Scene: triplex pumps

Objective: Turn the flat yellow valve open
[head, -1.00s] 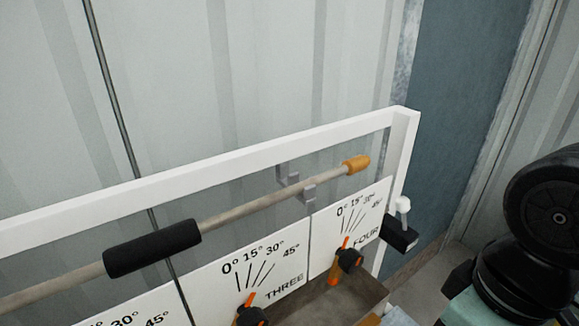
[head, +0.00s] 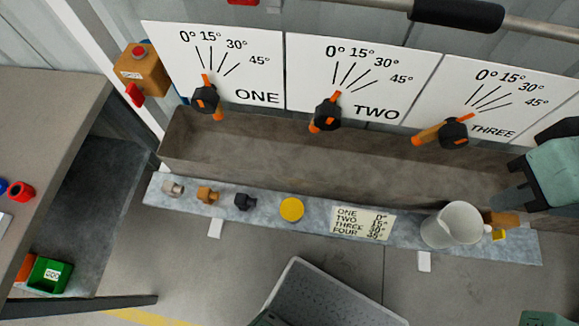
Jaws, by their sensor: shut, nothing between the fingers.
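A flat, round yellow disc (head: 291,209) sits on the grey ledge (head: 400,255) in the lower middle of the head view. It is the only flat yellow valve-like thing I see, and I cannot tell its turned position. Grey (head: 172,187), brown (head: 207,195) and black (head: 244,202) small valve-like fittings stand in a row to its left. Part of my arm, teal and black, shows at the right edge, well apart from the disc.
Dials ONE (head: 257,97), TWO (head: 374,112) and THREE (head: 490,130) have black-and-orange knobs above a brown trough (head: 300,165). A white jug (head: 455,225) stands right of a label (head: 362,223).

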